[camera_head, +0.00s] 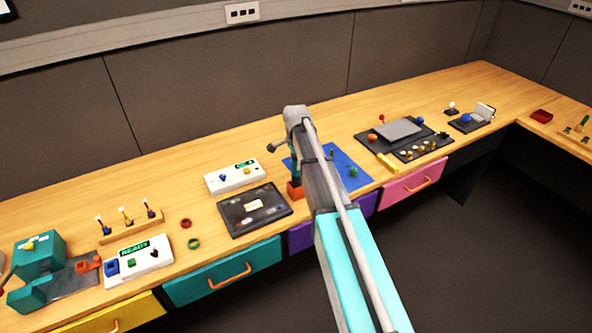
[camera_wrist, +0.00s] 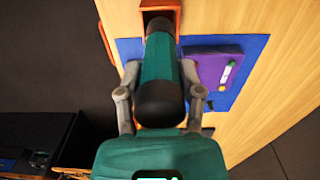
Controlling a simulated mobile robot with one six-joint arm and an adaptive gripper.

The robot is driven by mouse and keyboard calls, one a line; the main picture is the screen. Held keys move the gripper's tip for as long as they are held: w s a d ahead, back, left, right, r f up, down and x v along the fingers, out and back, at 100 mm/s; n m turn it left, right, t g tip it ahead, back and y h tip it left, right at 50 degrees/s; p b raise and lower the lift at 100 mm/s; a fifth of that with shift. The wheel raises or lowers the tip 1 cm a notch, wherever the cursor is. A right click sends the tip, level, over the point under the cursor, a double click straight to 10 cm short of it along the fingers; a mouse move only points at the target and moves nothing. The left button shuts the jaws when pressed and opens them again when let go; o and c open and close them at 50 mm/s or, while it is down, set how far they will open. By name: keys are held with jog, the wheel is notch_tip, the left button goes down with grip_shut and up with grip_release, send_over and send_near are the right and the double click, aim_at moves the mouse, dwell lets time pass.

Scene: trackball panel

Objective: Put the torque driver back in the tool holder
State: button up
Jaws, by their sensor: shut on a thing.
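The torque driver (camera_wrist: 160,62), a teal cylinder with black ends, lies between the two grey fingers of my gripper (camera_wrist: 160,76) in the wrist view. My gripper is shut on it. The orange tool holder (camera_wrist: 161,5) is at the top edge of the wrist view, right at the driver's far end. In the head view the driver (camera_head: 294,168) stands roughly upright under my arm's end, directly above the orange holder (camera_head: 295,190). My gripper is mostly hidden by my arm there. I cannot tell how far the driver's tip is inside the holder.
A blue mat (camera_head: 344,160) lies right of the holder, with a purple box (camera_wrist: 216,68) on it. A black tray (camera_head: 240,224) and a white panel (camera_head: 222,186) are to the left. A dark trackball panel (camera_head: 469,123) stands far right. Bare bench lies behind the holder.

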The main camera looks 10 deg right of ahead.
jog(key=shift+f+b, duration=1.35)
jog(key=shift+f, duration=0.4)
jog(key=o, duration=1.1)
jog(key=shift+o, duration=0.2)
notch_tip(320, 180, up, 12)
jog(key=p, duration=1.2)
jog(key=shift+r, duration=0.2)
jog(key=s+a+n, duration=0.3)
jog(key=s+n, duration=1.1)
jog(key=s, duration=1.2)
jog(key=shift+s+n, duration=0.4)
